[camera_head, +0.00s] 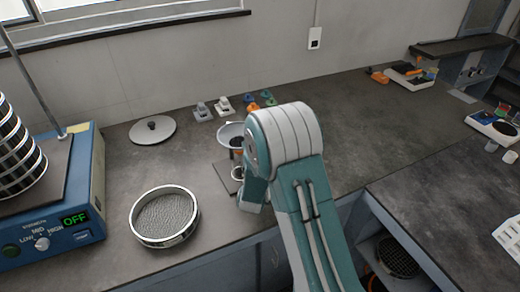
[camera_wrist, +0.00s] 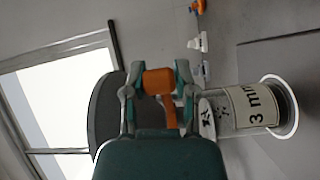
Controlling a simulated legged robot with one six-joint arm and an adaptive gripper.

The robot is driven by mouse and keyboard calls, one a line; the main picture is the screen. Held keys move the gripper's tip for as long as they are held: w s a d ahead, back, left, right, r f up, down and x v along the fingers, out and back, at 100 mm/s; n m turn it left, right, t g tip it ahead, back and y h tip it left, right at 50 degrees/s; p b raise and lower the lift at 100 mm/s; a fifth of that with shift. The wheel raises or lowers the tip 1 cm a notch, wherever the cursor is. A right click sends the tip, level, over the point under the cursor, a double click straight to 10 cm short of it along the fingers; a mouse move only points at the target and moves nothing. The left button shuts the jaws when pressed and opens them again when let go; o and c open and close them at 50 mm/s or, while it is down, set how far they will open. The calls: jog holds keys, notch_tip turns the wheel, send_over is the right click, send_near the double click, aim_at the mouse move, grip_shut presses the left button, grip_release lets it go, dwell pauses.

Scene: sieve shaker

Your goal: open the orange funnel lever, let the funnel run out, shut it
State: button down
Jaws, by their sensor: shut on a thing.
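The orange funnel lever (camera_wrist: 158,80) sits between the fingers of my gripper (camera_wrist: 159,74) in the wrist view. The fingers are shut on it. A dark grey rounded shape (camera_wrist: 104,108), probably the funnel, shows behind the gripper. A clear container (camera_wrist: 284,98) with a "3 mm" label (camera_wrist: 252,106) is beside the lever, with a few dark specks in it. In the head view the funnel (camera_head: 230,130) has a pale bowl and stands left of my arm. My arm hides the gripper's fingertips and much of the stand there. Whether material flows cannot be told.
A round sieve (camera_head: 165,216) lies on the bench, left of my arm. A grey lid (camera_head: 152,129) lies behind it. The blue shaker (camera_head: 50,215) stands at the left and reads OFF. Small coloured items (camera_head: 252,103) lie behind the funnel.

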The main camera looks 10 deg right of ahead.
jog(key=shift+s+a+f+m+g+h, duration=0.2)
jog(key=shift+s+f+m+g+h, duration=0.1)
jog(key=shift+h, duration=0.3)
jog(key=c, duration=0.5)
grip_release()
jog(key=shift+o, duration=0.6)
jog(key=shift+w, duration=0.1)
jog(key=shift+a+r, duration=0.1)
jog(key=v, duration=1.2)
